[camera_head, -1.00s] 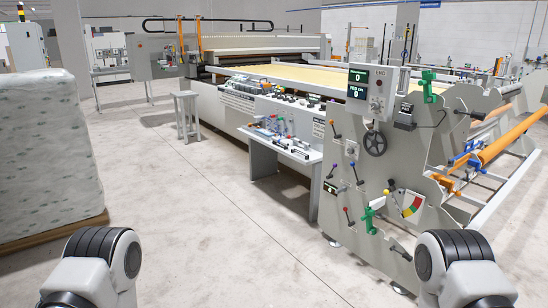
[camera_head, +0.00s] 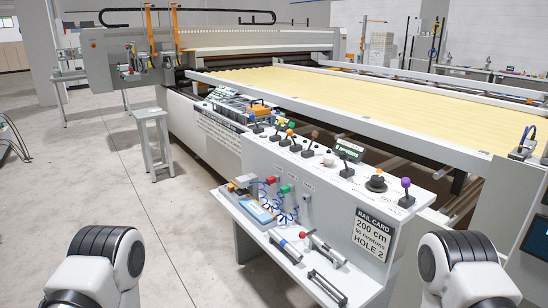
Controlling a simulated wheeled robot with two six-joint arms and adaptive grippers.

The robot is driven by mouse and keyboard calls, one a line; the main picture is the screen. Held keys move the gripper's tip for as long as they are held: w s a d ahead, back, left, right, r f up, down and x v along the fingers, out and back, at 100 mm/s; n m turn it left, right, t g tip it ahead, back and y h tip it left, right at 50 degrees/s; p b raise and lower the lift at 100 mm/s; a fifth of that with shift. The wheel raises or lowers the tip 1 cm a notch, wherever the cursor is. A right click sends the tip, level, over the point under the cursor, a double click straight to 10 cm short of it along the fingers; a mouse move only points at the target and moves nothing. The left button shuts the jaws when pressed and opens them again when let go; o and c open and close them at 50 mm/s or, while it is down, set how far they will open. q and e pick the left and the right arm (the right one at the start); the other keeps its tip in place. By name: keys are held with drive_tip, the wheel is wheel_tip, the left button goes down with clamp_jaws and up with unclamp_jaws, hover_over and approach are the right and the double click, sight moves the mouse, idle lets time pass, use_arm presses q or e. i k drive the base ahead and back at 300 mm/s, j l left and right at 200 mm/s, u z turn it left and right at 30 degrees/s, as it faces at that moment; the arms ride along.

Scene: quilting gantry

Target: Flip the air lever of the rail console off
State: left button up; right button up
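The rail console (camera_head: 338,212) stands at the centre right, a white cabinet with a sloped top. Along its top is a row of small levers: one with a purple knob (camera_head: 406,183) at the right end, one with a brown knob (camera_head: 314,135), and ones with orange and green knobs further left. A dark round knob (camera_head: 376,184) and a pale round knob (camera_head: 329,158) sit between them. The labels are too small to read, so I cannot tell which is the air lever or its position. Only links of my two arms show at the bottom; both grippers are out of view.
A low shelf (camera_head: 262,238) juts from the console's front, carrying air tools, blue coiled hoses and handles. A white card (camera_head: 372,236) reads "RAIL CARD 200 cm". The yellow quilting bed (camera_head: 400,105) lies behind. Floor at front left is clear.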

sight(252, 116)
drive_tip(key=i+u, duration=0.1)
drive_tip(key=i, duration=0.55)
drive_tip(key=i+l+u, duration=0.15)
drive_tip(key=i, duration=0.45)
drive_tip(key=i+j+u, duration=0.15)
drive_tip(key=i, duration=0.35)
drive_tip(key=i+j+u, duration=0.2)
drive_tip(key=i, duration=0.3)
drive_tip(key=j, duration=0.1)
